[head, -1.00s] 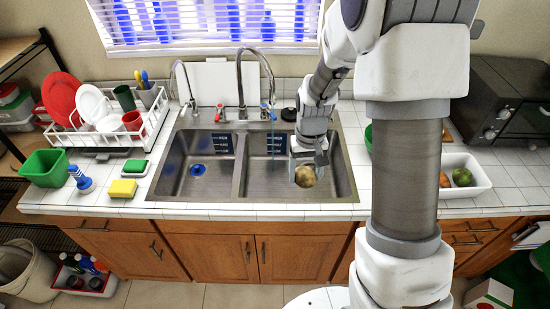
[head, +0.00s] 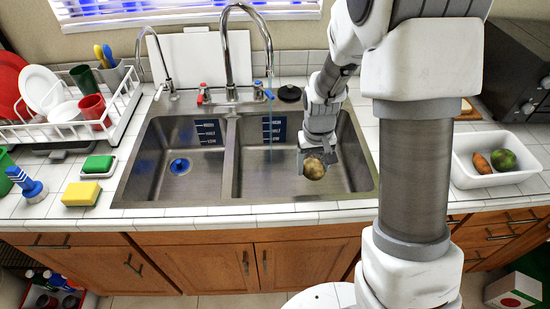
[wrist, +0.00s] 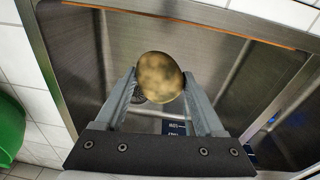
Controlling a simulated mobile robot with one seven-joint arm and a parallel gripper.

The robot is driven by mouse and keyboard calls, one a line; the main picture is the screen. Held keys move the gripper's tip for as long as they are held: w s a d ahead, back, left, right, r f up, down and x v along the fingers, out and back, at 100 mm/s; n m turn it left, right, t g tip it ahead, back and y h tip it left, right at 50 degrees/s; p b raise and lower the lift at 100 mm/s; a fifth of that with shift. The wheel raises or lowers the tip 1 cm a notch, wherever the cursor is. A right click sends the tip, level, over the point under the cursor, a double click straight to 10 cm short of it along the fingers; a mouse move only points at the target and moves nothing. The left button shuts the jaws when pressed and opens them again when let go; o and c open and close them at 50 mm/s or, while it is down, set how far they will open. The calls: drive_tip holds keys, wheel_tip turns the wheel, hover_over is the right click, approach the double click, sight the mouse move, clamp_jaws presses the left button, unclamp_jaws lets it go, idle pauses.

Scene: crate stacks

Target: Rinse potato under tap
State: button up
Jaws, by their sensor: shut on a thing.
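My gripper (head: 316,159) is shut on a brown mottled potato (head: 313,169). It holds the potato above the right basin, toward that basin's right side. In the wrist view the potato (wrist: 160,78) sits between the two grey fingers at their tips. The metal sink (head: 232,175) has two basins. The tall curved tap (head: 229,55) stands behind it, with its spout over the right basin. A thin bluish streak of water (head: 270,115) falls from the spout. The potato is to the right of and in front of this streak, apart from it. Red (head: 203,95) and blue (head: 259,92) handles flank the tap.
A dish rack (head: 75,130) stands left of the sink. A yellow sponge (head: 81,194) and a green sponge (head: 98,165) lie on the counter. A white tray (head: 500,178) with vegetables stands at the right. A dark round stopper (head: 290,93) lies behind the sink.

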drive_tip(key=w+a+r+n+t+b, duration=0.1)
drive_tip(key=w+a+n+t+b, duration=0.3)
drive_tip(key=a, duration=0.6)
drive_tip(key=w+n+t+p, duration=0.1)
drive_tip(key=w+p, duration=0.2)
drive_tip(key=w, duration=0.8)
drive_tip(key=shift+w+a+r, duration=0.15)
drive_tip(key=shift+d, duration=0.2)
drive_tip(key=shift+d, duration=0.3)
idle(0.3)
drive_tip(key=shift+a, duration=0.15)
drive_tip(key=shift+a+b, duration=0.35)
